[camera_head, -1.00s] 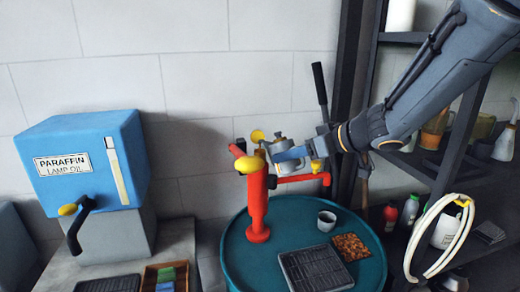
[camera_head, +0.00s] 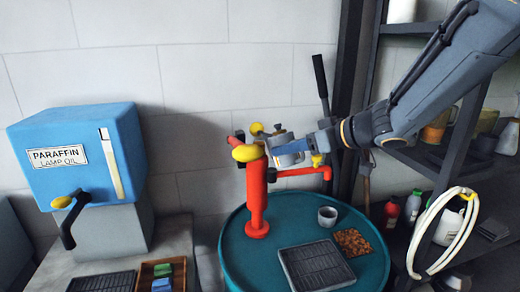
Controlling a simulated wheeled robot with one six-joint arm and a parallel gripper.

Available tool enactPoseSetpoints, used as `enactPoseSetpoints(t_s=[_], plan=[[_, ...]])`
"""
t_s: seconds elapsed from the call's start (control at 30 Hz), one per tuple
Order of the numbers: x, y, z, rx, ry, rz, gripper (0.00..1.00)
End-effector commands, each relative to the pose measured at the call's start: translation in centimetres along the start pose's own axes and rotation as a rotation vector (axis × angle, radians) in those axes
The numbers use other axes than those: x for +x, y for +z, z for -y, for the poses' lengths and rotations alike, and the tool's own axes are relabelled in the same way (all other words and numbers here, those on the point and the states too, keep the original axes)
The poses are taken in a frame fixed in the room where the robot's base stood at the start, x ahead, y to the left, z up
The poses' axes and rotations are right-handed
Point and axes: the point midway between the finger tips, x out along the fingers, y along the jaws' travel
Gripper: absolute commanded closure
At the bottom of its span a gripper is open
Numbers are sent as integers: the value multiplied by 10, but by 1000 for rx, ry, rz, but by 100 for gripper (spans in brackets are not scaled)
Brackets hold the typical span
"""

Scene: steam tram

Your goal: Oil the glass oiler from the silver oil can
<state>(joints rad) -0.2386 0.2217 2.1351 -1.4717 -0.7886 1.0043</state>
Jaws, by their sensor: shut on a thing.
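My gripper (camera_head: 291,147) is at the centre, behind and above the red pump, its blue finger across a small silver can. It is shut on this silver oil can (camera_head: 280,137), which has a small knobbed lid. The can is at the height of the pump's top, above the drum and close to the wall. A small yellow piece (camera_head: 256,128) shows just left of the can; I cannot tell whether it belongs to the can or the pump. I cannot make out the glass oiler.
The red pump (camera_head: 257,200) stands on a teal drum (camera_head: 235,243) with a grey cup (camera_head: 327,217) and dark grate (camera_head: 314,266). A blue paraffin box (camera_head: 80,165) is left. Dark shelves with bottles (camera_head: 413,205) and a white hoop (camera_head: 430,240) are right.

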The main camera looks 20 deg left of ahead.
Motion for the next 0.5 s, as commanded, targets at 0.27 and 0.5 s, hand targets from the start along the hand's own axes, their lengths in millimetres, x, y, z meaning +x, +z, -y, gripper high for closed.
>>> enactPoseSetpoints(t_s=[0.27, 0.5], plan=[[7, 12, -3, -16, 1, -87, 88], [11, 18, -3, -30, 0, -162, 88]])
